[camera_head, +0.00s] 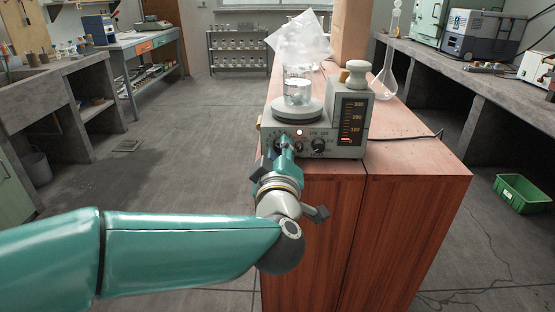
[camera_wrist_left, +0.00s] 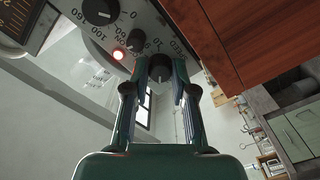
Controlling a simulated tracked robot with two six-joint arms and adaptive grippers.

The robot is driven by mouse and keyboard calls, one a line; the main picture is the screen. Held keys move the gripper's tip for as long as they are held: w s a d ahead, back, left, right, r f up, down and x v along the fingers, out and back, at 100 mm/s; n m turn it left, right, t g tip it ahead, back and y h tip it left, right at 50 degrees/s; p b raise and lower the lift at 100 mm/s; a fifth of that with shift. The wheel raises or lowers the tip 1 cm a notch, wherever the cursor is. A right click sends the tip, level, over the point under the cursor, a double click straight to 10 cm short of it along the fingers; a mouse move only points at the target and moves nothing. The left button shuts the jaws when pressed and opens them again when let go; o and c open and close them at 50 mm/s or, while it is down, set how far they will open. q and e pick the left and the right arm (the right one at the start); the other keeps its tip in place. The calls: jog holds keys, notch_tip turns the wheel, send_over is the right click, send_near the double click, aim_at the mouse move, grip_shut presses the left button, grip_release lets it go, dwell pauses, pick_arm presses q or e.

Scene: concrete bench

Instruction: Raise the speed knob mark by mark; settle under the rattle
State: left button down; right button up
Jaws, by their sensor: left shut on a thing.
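The stirrer (camera_head: 338,150) stands on the wooden cabinet, its front panel facing me. My left gripper (camera_head: 284,146) is at the left of that panel. In the left wrist view my left gripper (camera_wrist_left: 161,72) is shut on a dark knob (camera_wrist_left: 160,74), taken to be the speed knob, one finger on each side. In the head view the gripper hides this knob. A lit red lamp (camera_wrist_left: 118,54) and a second, larger dark knob (camera_wrist_left: 100,11) with a numbered scale show beside it. The upright display (camera_head: 353,118) is marked 100, 200, 300, with a red bar low down. My right gripper is out of view.
A glass beaker (camera_head: 298,92) stands on the stirrer's round plate. A white-topped object (camera_head: 356,73) sits above the display. Behind are crumpled clear plastic (camera_head: 300,42), a cardboard box (camera_head: 352,30) and a glass flask (camera_head: 386,78). The cabinet top's right side (camera_head: 420,165) is clear except for a cable.

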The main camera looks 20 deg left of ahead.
pick_arm(q)
jog(key=shift+f, duration=0.15)
jog(key=c, duration=0.9)
grip_release()
jog(key=shift+c, duration=0.2)
jog(key=shift+s, duration=0.1)
jog(key=v, duration=1.2)
dwell(0.5)
